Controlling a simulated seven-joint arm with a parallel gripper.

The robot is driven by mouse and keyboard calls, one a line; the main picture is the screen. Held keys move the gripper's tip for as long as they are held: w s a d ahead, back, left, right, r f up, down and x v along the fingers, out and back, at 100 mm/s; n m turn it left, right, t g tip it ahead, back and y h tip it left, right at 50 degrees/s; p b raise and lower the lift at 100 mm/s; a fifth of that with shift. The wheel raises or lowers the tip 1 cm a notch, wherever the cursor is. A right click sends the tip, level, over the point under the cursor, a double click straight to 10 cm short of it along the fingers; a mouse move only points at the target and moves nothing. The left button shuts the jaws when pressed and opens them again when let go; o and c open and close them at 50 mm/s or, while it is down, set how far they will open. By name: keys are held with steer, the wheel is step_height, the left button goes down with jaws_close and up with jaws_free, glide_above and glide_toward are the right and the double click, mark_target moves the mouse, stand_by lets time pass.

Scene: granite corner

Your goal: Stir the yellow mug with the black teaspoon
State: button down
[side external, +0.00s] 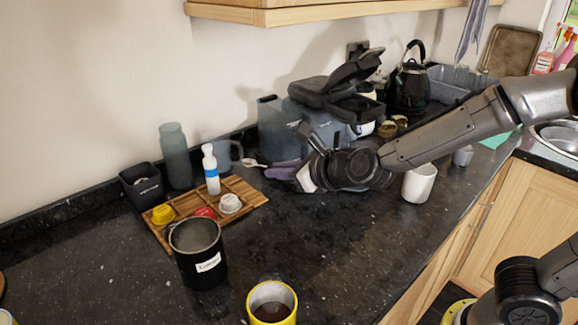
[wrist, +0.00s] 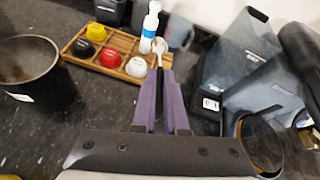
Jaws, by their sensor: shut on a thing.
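The yellow mug (side external: 272,304) stands upright at the front of the counter in the side view, with dark liquid inside. My gripper (side external: 276,168), with purple fingers, is well behind and above it, near the wooden tray. The fingers also show in the wrist view (wrist: 160,85), close together around a thin handle. The teaspoon (side external: 252,163) sticks out past the fingertips, its pale bowl (wrist: 160,46) pointing away from my gripper. Most of its handle is hidden between the fingers. I cannot tell whether the bowl touches anything.
A wooden tray (side external: 252,196) holds coloured capsules and a white-blue bottle (side external: 211,170). A black canister (side external: 197,252) stands between tray and mug. A white mug (side external: 419,183) is at right, beneath my arm. A coffee machine (side external: 345,95) stands behind. The front middle counter is clear.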

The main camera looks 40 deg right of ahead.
steer(key=s+a+r+n+g+y, duration=0.1)
steer(key=s+a+n+g+y, duration=0.2)
steer(key=a+n+g, duration=0.45)
steer(key=s+a+r+n+g+y, duration=0.2)
steer(key=a+n+g+y, duration=0.15)
steer(key=a+n, duration=0.6)
steer(key=s+r+n+h, duration=0.25)
steer(key=s+n, duration=0.35)
steer(key=n, duration=0.3)
steer(key=s+r+n+h, duration=0.25)
steer(key=s+n, duration=0.25)
steer(key=n, duration=0.4)
steer(key=shift+h, duration=0.35)
steer(key=shift+s+d+f, duration=0.1)
steer(key=shift+s+f, duration=0.15)
steer(key=shift+f, duration=1.75)
steer(key=shift+s+a+f, duration=0.1)
steer(key=shift+s+f, duration=0.15)
steer(key=shift+f, duration=1.8)
steer(key=shift+s+d+f, duration=0.1)
steer(key=shift+s+f, duration=0.15)
steer(key=shift+f, duration=1.75)
steer(key=shift+w+d, duration=0.1)
